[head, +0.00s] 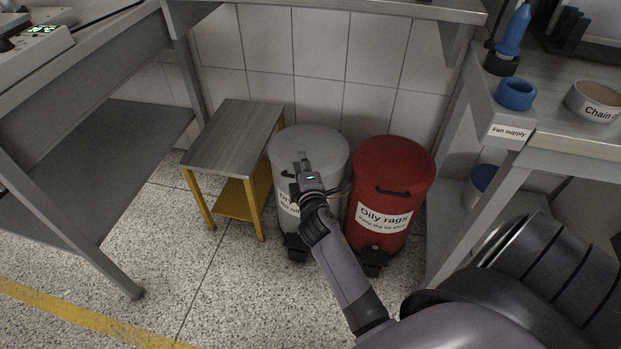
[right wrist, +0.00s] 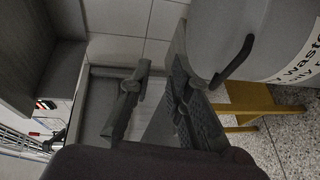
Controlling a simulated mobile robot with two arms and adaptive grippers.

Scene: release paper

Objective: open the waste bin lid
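The grey waste bin (head: 325,146) stands on the floor against the tiled wall, its lid down. Its white label, partly hidden by my right arm, reads "Dry waste" in part. In the right wrist view the bin (right wrist: 220,25) fills the upper right, with a dark curved handle (right wrist: 237,66) on its side. A black pedal (head: 297,248) sits at its foot. My right gripper (head: 302,163) is over the front of the bin in the head view. Its fingers (right wrist: 160,85) are apart with nothing between them; I cannot tell whether they touch the bin. My left gripper is not in view.
A red bin (head: 393,160) labelled "Oily rags" stands close on the right. A low metal-topped stool (head: 235,137) with yellow legs stands on the left. Benches flank both sides, the right one (head: 570,125) holding a blue ring and a tin. The floor (head: 225,290) in front is clear.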

